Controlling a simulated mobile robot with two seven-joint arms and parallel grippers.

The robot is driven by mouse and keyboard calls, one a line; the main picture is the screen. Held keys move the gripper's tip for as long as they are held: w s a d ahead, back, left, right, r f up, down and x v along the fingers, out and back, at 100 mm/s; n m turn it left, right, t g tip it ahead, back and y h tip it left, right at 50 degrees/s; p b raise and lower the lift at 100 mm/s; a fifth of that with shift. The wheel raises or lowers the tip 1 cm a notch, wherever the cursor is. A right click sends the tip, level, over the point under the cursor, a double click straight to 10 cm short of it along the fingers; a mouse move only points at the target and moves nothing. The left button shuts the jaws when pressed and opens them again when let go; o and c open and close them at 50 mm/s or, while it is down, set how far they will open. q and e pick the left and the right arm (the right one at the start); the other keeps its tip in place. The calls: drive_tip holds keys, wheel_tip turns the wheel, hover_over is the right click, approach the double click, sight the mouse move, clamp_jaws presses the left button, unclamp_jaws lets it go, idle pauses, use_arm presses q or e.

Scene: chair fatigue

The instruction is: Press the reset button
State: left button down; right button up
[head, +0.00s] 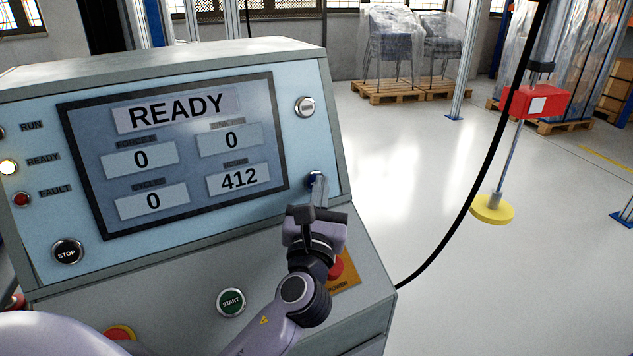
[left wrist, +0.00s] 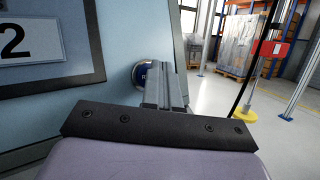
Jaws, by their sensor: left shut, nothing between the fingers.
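The blue reset button (head: 312,179) is on the right side of the panel, right of the screen's lower corner. My left gripper (head: 319,186) is shut and empty, with its fingertips right at the button and partly covering it. In the left wrist view the button (left wrist: 141,74) shows as a blue disc with a metal rim, just left of the fingertips (left wrist: 161,72), which hide its right part. I cannot tell whether the fingers touch it. My right gripper is not in view.
The screen (head: 175,150) reads READY, and the READY lamp (head: 9,167) is lit. A STOP button (head: 68,251), a green START button (head: 231,302) and a red power knob (head: 336,267) are on the console. A black cable (head: 467,203) hangs at the right.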

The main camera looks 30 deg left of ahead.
use_arm(q)
drive_tip(key=shift+s+d+r, duration=0.1)
drive_tip(key=shift+s+d, duration=0.25)
drive_tip(key=shift+d, duration=0.2)
drive_tip(key=d, duration=0.1)
drive_tip(key=s+d+r+p, duration=0.1)
drive_tip(key=d, duration=0.1)
drive_tip(key=s+d, duration=0.1)
drive_tip(key=shift+s+d+r+p, duration=0.15)
drive_tip(key=shift+s+p, duration=0.05)
drive_tip(key=shift+p, duration=0.15)
idle(0.8)
